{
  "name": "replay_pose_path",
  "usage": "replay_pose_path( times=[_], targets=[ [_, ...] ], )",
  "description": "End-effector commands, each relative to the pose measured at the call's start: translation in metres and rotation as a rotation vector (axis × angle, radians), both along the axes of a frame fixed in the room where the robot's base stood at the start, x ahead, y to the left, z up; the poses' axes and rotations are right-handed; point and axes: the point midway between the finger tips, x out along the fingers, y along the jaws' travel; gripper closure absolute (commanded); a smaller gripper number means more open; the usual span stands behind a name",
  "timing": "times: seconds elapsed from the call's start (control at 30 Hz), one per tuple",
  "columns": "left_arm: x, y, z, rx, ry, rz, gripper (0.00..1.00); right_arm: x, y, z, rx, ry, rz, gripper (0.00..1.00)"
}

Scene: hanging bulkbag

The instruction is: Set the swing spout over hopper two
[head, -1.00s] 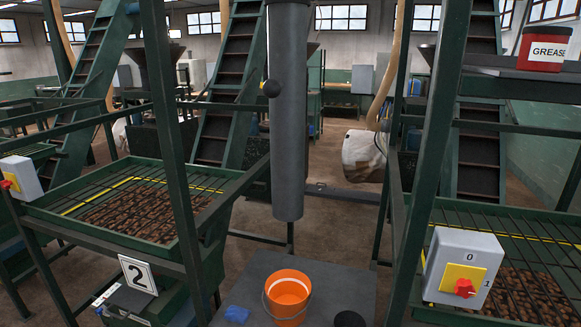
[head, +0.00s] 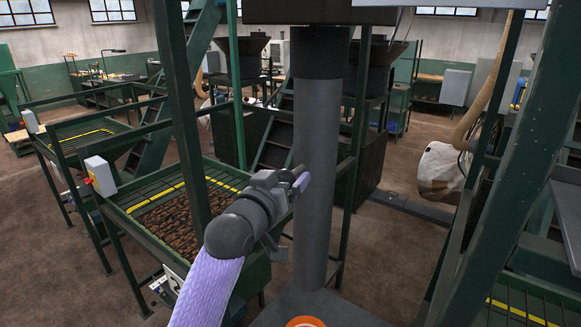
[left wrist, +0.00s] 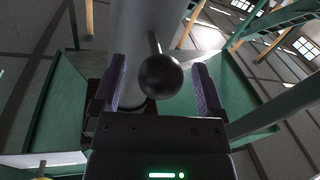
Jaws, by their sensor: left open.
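The swing spout (head: 315,170) is a grey vertical pipe in the middle of the head view. Its lower end hangs above a dark grey platform, to the right of the left hopper, not above it. That hopper (head: 222,170), a green grated tray of brown pieces, has a white card (head: 172,280) whose number is unreadable now. My left gripper (head: 299,182) is raised at the pipe's left side. In the left wrist view the spout's black ball knob (left wrist: 160,76) lies between the open lilac fingers, with no clear contact. The knob is hidden in the head view. My right gripper is out of view.
A green frame post (head: 180,110) stands left of my left arm, and a thick slanted post (head: 505,170) stands on the right. An orange bucket (head: 306,322) shows at the bottom edge. A grey switch box (head: 100,175) sits on the hopper's left corner.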

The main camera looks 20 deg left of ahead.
Motion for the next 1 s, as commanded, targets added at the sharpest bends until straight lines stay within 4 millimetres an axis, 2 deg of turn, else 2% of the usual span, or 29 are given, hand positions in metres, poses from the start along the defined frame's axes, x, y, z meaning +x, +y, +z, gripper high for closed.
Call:
replay_pose_path(
  times=[0.1,0.2,0.47,0.9,1.0],
  targets=[
    [0.013,-0.002,0.001,-0.001,0.001,0.001,0.08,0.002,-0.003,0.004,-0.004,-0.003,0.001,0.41],
    [0.018,-0.002,0.0,0.0,0.0,0.001,0.08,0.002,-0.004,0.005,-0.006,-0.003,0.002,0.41],
    [0.02,-0.003,-0.001,0.0,0.001,0.001,0.08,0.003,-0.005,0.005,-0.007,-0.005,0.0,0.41],
    [0.02,-0.003,-0.001,0.0,0.001,0.001,1.0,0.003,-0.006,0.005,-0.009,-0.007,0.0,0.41],
    [0.02,-0.003,-0.001,0.0,0.001,0.001,1.0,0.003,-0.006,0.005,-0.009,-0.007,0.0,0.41]
  ],
)
